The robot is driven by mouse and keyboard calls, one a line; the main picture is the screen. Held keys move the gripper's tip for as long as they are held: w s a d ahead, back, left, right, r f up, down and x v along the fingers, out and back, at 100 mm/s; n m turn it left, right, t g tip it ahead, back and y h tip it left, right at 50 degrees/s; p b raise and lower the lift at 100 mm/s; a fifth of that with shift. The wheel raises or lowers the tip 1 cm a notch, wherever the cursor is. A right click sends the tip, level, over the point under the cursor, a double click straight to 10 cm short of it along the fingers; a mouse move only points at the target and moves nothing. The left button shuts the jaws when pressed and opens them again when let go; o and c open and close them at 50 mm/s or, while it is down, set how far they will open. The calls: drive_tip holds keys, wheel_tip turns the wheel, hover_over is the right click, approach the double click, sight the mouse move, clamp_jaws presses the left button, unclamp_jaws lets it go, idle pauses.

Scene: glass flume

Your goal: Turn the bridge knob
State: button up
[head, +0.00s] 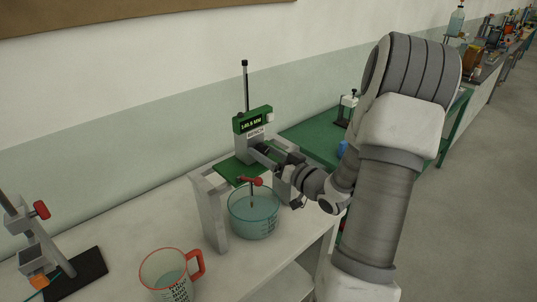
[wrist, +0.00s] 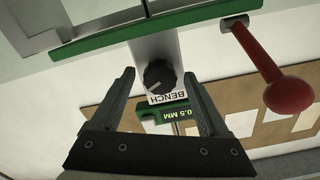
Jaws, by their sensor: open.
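The bridge knob (wrist: 160,75) is a round black dial with a pale pointer line on a grey post, beside a white label reading BENCH, in the wrist view. My gripper (wrist: 159,73) is open, with one dark finger on each side of the knob; gaps show between the fingers and the knob. In the head view my gripper (head: 268,153) is at the front of the green bridge unit (head: 253,120), whose display seems to read 140.5 MM. The knob itself is hidden there by my gripper.
A red-ended lever (wrist: 290,95) sticks out near the right finger in the wrist view. Below the bridge stands a glass bowl of water (head: 254,214). A red-handled measuring jug (head: 172,275) and a stand (head: 72,278) are at the left. A green table (head: 312,130) stands behind.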

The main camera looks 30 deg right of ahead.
drive_tip(key=s+d+b, duration=0.2)
drive_tip(key=s, duration=1.5)
drive_tip(key=shift+s+d, duration=0.15)
drive_tip(key=shift+d, duration=0.05)
drive_tip(key=shift+a+f, duration=0.1)
idle(1.1)
